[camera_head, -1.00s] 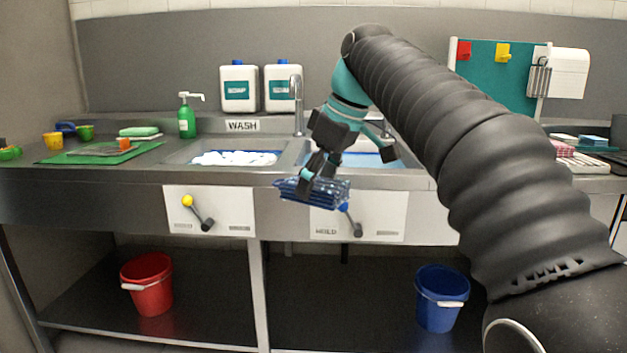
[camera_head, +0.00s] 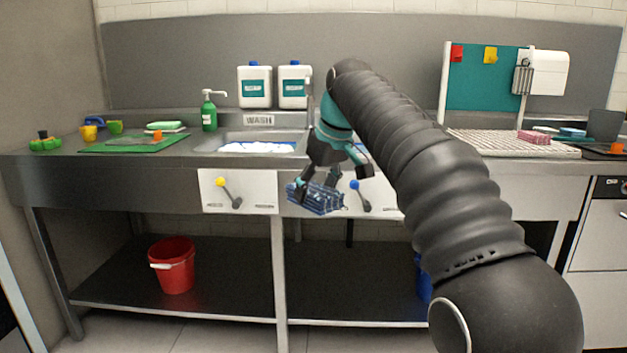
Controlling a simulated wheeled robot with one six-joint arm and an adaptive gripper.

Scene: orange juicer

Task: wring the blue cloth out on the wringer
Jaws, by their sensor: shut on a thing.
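My gripper (camera_head: 318,186) is shut on the blue cloth (camera_head: 319,201), a folded, dark blue piece with light lines. It holds the cloth in front of the counter's front panel, below the counter's edge. I cannot tell any wringer for certain in this view. My arm covers the right-hand sink and much of the counter behind it.
The wash sink (camera_head: 257,148) holds white suds. A green soap bottle (camera_head: 209,113) and two white canisters (camera_head: 254,86) stand behind. A white rack (camera_head: 510,142) lies at the right. A red bucket (camera_head: 172,265) and a partly hidden blue bucket (camera_head: 423,278) are on the low shelf.

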